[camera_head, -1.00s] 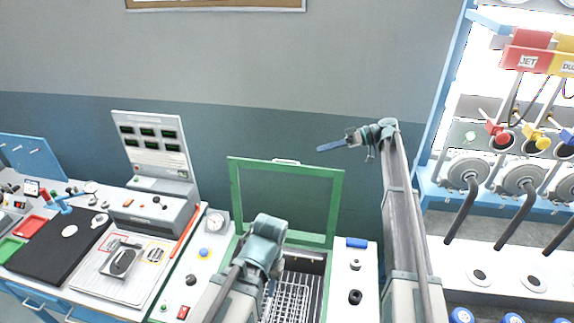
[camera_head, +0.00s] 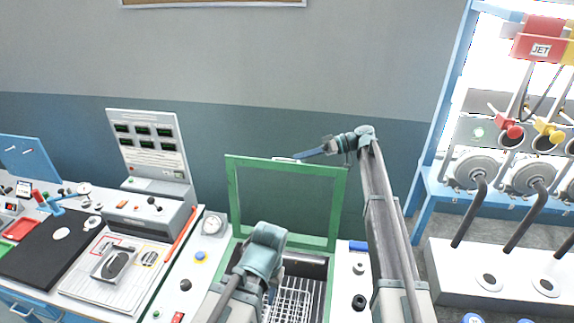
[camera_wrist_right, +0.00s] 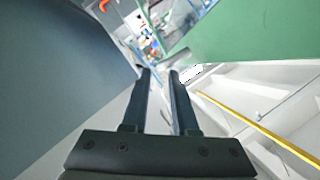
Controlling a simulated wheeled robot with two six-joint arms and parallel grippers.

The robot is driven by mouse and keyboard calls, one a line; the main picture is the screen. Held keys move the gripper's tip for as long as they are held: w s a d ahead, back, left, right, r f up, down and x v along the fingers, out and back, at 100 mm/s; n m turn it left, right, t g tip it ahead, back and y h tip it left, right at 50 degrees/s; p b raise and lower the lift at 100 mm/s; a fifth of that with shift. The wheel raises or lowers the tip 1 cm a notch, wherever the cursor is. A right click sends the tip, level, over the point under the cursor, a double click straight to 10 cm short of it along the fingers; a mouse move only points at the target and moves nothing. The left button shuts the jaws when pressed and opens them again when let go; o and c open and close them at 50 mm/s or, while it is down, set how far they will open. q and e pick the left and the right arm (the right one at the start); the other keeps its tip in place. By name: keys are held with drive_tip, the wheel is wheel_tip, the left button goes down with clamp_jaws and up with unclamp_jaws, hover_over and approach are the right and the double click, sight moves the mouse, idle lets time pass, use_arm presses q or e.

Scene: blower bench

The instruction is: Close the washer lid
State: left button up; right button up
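The washer lid (camera_head: 234,200) is a green frame with a see-through pane, and it stands upright at the back of the open washer. A small pale handle (camera_head: 284,160) sits on its top edge. My right gripper (camera_head: 299,156) is at the top edge by the handle, its blue fingers pointing left. In the right wrist view, the right gripper (camera_wrist_right: 160,74) has a gap between its fingers and holds nothing. The lid's green surface (camera_wrist_right: 240,30) fills the upper right there. My left arm bends down over the washer; its gripper is mostly hidden behind its own wrist.
A wire rack (camera_head: 290,303) lies inside the washer. A gauge (camera_head: 213,223) and knobs flank the opening. A bench with a control box (camera_head: 150,215) is at left. A blue-framed rack with pipes (camera_head: 470,200) stands at right. The wall is behind the lid.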

sight(287, 160)
drive_tip(key=shift+b+x, duration=0.55)
drive_tip(key=shift+x, duration=2.15)
clamp_jaws()
